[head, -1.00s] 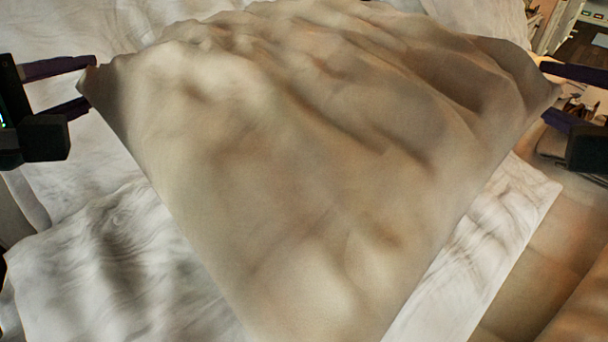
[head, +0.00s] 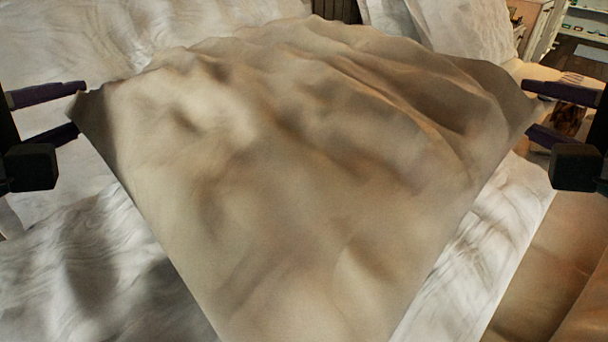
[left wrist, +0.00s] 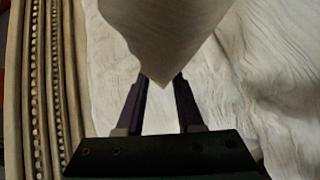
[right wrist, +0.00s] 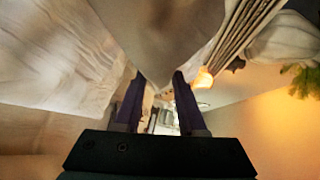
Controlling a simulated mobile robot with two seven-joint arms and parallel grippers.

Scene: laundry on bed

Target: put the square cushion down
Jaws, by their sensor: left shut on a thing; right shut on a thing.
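The square cushion (head: 300,160) is beige and wrinkled and fills the middle of the head view, with one corner running off the bottom edge. My left gripper (head: 78,108) is at its left corner and my right gripper (head: 530,112) is at its right corner. Both are shut on the cushion, which hangs between them above the bed. In the left wrist view the cushion's corner (left wrist: 165,35) points down between the fingers. In the right wrist view its other corner (right wrist: 155,40) sits between the fingers. The cushion hides much of the bed below.
White rumpled bedding (head: 95,270) lies under and to the left of the cushion. A brown cover (head: 545,265) is at the lower right. White pillows (head: 465,30) stand at the back. Shelves and furniture (head: 585,25) are at the far right.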

